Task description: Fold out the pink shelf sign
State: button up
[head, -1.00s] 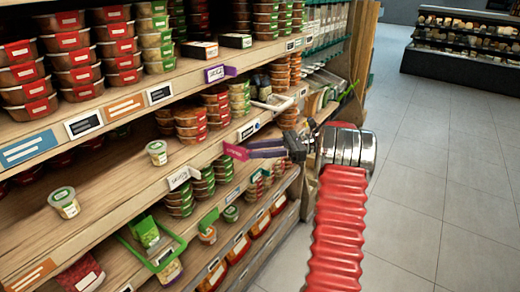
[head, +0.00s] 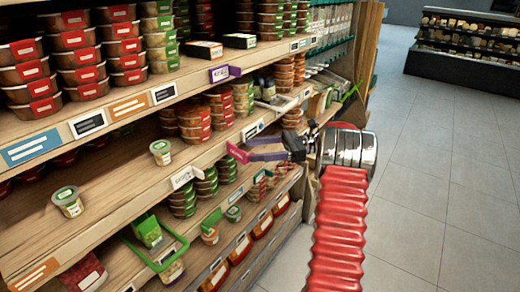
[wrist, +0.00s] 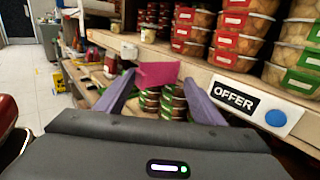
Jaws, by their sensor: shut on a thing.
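The pink shelf sign (head: 238,153) is at the front edge of the middle shelf, by the tips of my gripper's purple fingers. My gripper (head: 249,151) is shut on the sign. In the wrist view the pink sign (wrist: 157,74) spans the gap between the two finger tips, with its face angled. My gripper (wrist: 158,86) also shows there, its fingers coming up from both sides. The point where the fingers touch the sign is partly hidden.
A white sign (head: 183,178) sticks out left of the pink one, and a purple sign (head: 224,73) sits on the shelf edge above. An OFFER label (wrist: 235,96) is on the shelf edge. A green frame (head: 160,252) juts out lower left. The aisle floor (head: 440,190) is clear.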

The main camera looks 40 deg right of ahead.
jog(key=shift+d+r, duration=0.1)
jog(key=shift+d, duration=0.35)
jog(key=c, duration=0.3)
jog(key=v, duration=0.6)
jog(key=shift+s+d, duration=0.2)
jog(key=shift+s, duration=0.1)
jog(key=shift+c, duration=1)
